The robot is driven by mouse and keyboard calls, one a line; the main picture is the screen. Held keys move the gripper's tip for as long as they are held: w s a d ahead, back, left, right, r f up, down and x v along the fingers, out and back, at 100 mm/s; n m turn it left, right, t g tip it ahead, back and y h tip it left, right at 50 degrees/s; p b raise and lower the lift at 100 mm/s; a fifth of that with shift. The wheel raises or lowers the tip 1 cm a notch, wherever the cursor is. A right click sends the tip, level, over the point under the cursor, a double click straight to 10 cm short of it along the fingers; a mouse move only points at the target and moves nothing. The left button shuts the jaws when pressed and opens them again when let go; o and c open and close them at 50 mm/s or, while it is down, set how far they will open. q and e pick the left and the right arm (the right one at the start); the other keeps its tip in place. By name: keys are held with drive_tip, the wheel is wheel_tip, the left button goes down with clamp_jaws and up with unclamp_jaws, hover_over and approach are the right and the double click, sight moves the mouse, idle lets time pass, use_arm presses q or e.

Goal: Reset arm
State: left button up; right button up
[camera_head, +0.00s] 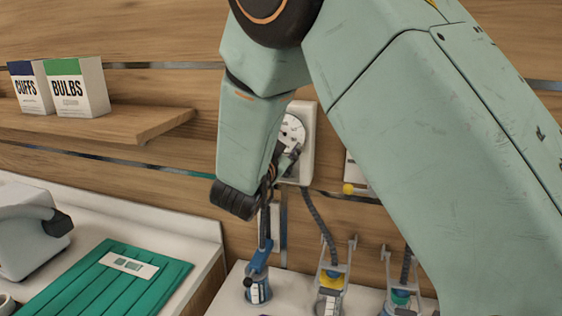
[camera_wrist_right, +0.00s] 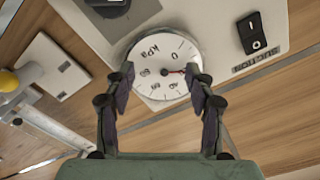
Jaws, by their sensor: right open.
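My right arm comes in from the upper right in the head view and bends down in front of the wood-panelled wall. My right gripper (camera_head: 284,160) is partly hidden by its own wrist, close to a white wall unit (camera_head: 306,116) with a round dial. In the right wrist view my right gripper (camera_wrist_right: 162,82) is open. Its two fingers stand apart in front of the pressure gauge (camera_wrist_right: 162,66), which is marked kPa and has a red needle. Nothing shows between the fingers. I cannot tell whether they touch the gauge. My left gripper is not in view.
A rocker switch (camera_wrist_right: 252,32) and a dark knob (camera_wrist_right: 108,4) flank the gauge. Boxes sit on a shelf (camera_head: 130,124).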

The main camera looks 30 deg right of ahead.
drive_tip(key=shift+r, duration=0.8)
drive_tip(key=shift+w+f, duration=0.1)
drive_tip(key=shift+w, duration=0.05)
drive_tip(key=shift+s, duration=0.2)
drive_tip(key=shift+a, duration=0.15)
